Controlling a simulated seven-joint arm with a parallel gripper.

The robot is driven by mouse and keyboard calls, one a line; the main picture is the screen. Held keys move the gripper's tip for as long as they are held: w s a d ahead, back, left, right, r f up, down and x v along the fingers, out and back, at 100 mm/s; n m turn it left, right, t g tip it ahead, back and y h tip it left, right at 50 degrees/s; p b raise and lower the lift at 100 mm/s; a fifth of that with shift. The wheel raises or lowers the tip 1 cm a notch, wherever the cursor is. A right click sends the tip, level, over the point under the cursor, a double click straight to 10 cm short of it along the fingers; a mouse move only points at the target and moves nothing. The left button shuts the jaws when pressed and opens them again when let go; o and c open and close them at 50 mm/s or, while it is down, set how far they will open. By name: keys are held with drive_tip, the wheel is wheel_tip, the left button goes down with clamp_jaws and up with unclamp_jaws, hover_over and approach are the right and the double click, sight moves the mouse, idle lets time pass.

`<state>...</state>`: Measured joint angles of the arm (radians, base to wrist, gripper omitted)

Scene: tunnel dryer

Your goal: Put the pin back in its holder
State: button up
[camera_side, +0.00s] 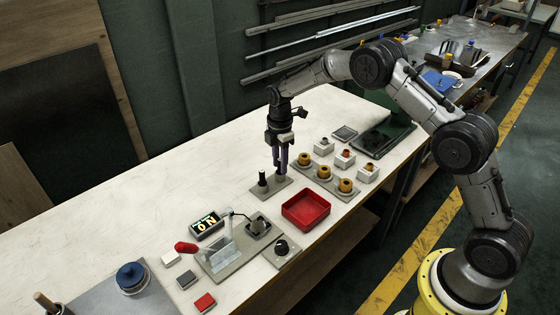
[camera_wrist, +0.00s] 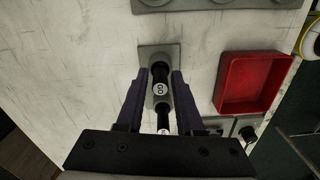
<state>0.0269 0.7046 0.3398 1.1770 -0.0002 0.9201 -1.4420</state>
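A black pin (camera_wrist: 160,74) stands on a small grey plate (camera_wrist: 144,57) in the wrist view. Its pale round top carries dark marks that look like "00". A second dark pin with a white tip (camera_wrist: 163,129) shows nearer the wrist. My gripper (camera_wrist: 160,76) has its dark purple fingers on either side of the first pin, with a narrow gap visible at each side; it looks open. In the side view my gripper (camera_side: 280,170) points down over the right part of the grey plate (camera_side: 268,191). One black pin (camera_side: 262,180) stands left of it; the other is hidden by the fingers.
A red tray (camera_side: 306,222) lies in front of the gripper. Plates with brass-coloured rings (camera_side: 325,172) and white blocks (camera_side: 345,161) stand to the right. The bench behind is clear.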

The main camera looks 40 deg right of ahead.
drive_tip(key=shift+o, duration=1.3)
wheel_tip(320, 180, up, 14)
drive_tip(key=shift+f, duration=0.1)
